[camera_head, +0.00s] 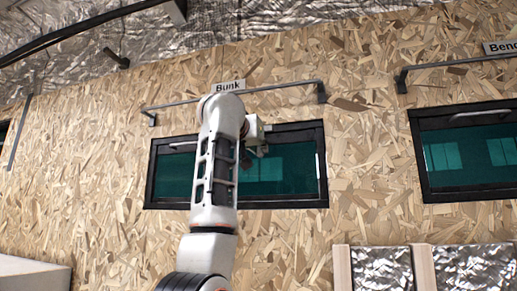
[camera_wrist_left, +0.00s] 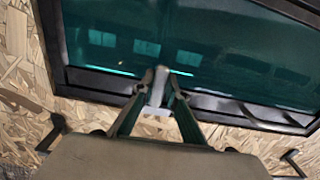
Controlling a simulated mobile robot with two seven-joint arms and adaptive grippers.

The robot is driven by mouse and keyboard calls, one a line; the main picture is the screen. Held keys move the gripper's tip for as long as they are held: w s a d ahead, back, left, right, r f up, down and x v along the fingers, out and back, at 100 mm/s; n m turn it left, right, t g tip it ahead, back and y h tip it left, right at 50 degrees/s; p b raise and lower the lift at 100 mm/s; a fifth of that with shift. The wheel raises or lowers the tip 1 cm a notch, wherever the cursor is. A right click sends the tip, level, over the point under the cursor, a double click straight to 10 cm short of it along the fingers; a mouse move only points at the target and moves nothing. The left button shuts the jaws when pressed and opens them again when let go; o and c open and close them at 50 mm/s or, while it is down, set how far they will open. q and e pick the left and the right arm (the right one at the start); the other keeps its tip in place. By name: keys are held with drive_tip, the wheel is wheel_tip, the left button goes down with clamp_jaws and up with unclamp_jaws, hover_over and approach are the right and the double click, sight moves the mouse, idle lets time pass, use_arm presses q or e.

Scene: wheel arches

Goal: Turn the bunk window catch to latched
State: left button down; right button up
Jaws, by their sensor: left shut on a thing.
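The bunk window (camera_head: 280,172) is a dark-framed pane of green glass under the "Bunk" sign (camera_head: 228,86). It also shows in the left wrist view (camera_wrist_left: 230,45). My left arm crosses in front of it in the head view. My left gripper (camera_head: 260,151) is at the upper frame of the window. In the left wrist view its fingertips (camera_wrist_left: 161,76) are shut on the catch (camera_wrist_left: 157,94), a small pale lever by the frame. The fingers cover part of the catch, and I cannot tell whether it is latched. My right gripper is out of view.
A thin dark rail (camera_head: 285,86) runs above the window, close over my gripper. A second window (camera_head: 470,150), under a "Bench" sign cut off by the picture edge, is to the right. Foil-faced panels (camera_head: 383,268) with wooden battens are low on the right. The chipboard wall is otherwise bare nearby.

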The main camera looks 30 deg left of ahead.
use_arm(q)
drive_tip(key=c, duration=2)
unclamp_jaws()
drive_tip(key=v, duration=1.2)
drive_tip(key=shift+f, duration=0.1)
